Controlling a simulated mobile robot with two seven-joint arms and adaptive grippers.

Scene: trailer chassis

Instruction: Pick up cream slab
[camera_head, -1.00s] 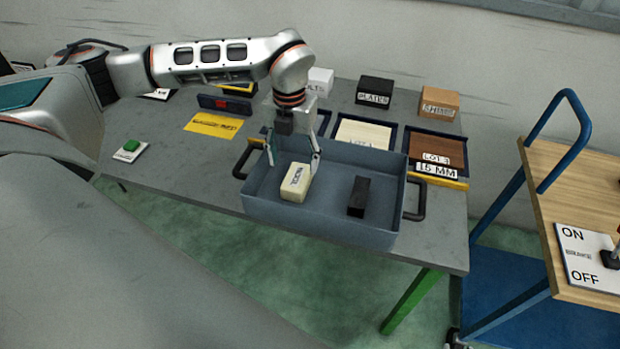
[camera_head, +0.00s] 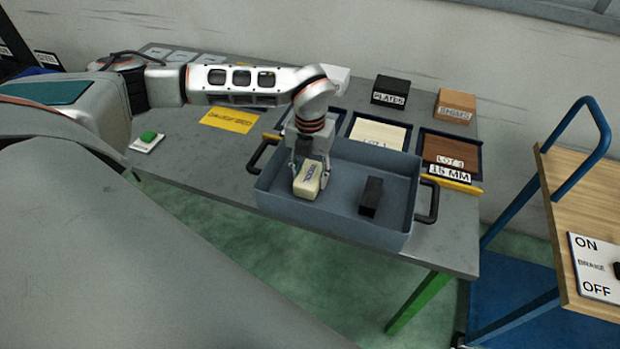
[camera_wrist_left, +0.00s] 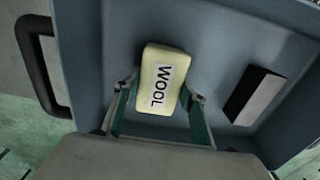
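The cream slab (camera_head: 308,184) lies in the blue-grey tray (camera_head: 335,226), left of its middle. In the left wrist view the slab (camera_wrist_left: 161,72) bears a white label reading WOOL. My left gripper (camera_head: 311,178) is down inside the tray over the slab. In the left wrist view its fingers (camera_wrist_left: 164,95) are on either side of the slab, very close to its sides. I cannot tell whether they press on it. The black block (camera_head: 371,197) lies to the right in the same tray. My right gripper is not in view.
The tray has handles and stands at the table's front edge. Behind it are trays with a cream plate (camera_head: 378,133) and a brown plate (camera_head: 443,150). A yellow sign (camera_head: 229,120) and a green button (camera_head: 147,137) are at left. A trolley (camera_head: 570,190) stands right.

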